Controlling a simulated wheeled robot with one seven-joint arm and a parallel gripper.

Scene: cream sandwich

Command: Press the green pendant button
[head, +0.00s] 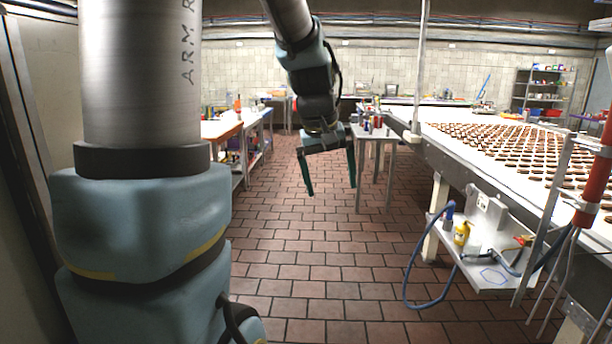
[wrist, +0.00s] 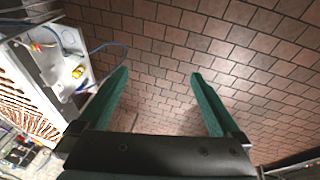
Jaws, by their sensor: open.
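My gripper (head: 331,190) hangs over the brick-tiled floor in the middle of the head view. Its two green fingers are spread wide, pointing down, with nothing between them. In the wrist view the open gripper (wrist: 160,74) has only floor tiles between and beyond its fingers. I cannot make out a green button in either view.
A long table (head: 440,148) with rows of brown biscuits stands at right. A small table (head: 374,135) stands behind my gripper. The floor ahead is clear.

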